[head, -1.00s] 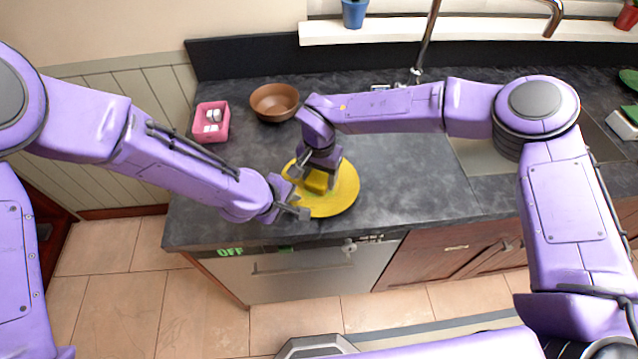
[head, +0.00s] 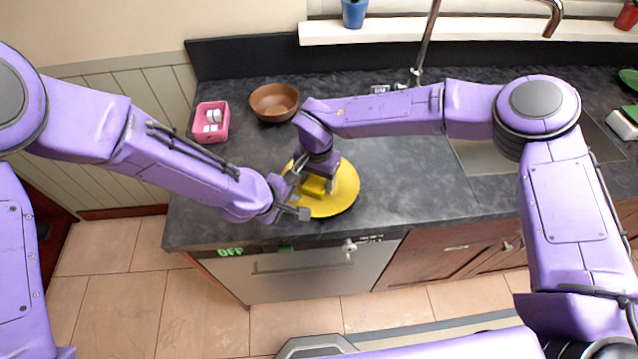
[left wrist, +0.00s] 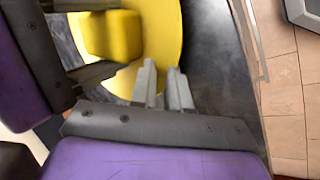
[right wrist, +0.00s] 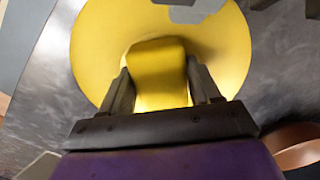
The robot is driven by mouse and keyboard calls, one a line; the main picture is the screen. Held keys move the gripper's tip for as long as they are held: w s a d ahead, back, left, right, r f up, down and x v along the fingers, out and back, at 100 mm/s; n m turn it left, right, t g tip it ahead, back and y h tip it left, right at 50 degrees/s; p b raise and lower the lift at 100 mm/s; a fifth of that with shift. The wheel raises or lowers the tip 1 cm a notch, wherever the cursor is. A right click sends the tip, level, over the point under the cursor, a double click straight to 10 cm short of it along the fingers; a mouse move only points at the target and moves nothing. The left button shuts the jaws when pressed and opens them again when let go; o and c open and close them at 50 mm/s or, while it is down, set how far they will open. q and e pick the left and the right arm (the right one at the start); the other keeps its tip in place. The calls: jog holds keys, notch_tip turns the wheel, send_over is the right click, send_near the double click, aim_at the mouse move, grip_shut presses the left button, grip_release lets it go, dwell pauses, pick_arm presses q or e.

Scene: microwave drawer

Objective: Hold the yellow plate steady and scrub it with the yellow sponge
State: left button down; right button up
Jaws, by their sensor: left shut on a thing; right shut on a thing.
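The yellow plate (head: 345,192) lies on the dark counter near its front edge. The yellow sponge (head: 313,188) is on top of the plate, left of its middle. My right gripper (head: 316,179) is above the plate and shut on the sponge; in the right wrist view the sponge (right wrist: 158,75) sits between its two fingers over the plate (right wrist: 230,45). My left gripper (head: 297,200) is shut on the plate's rim at the left front; in the left wrist view its fingers (left wrist: 165,90) are close together at the rim. The exact grip on the rim is partly hidden.
A brown bowl (head: 274,102) and a pink container (head: 209,122) with white items stand behind and left of the plate. The sink (head: 475,155) and faucet (head: 425,45) are to the right. A dishwasher front (head: 300,272) is below the counter edge. The counter right of the plate is clear.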

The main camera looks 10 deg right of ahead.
jog(key=shift+w+d, duration=0.35)
jog(key=shift+w, duration=0.25)
dwell(1.5)
jog(key=shift+r, duration=0.15)
notch_tip(320, 180, up, 6)
jog(key=shift+f, duration=0.1)
pick_arm(q)
jog(key=shift+s, duration=0.1)
pick_arm(e)
jog(key=d, duration=0.9)
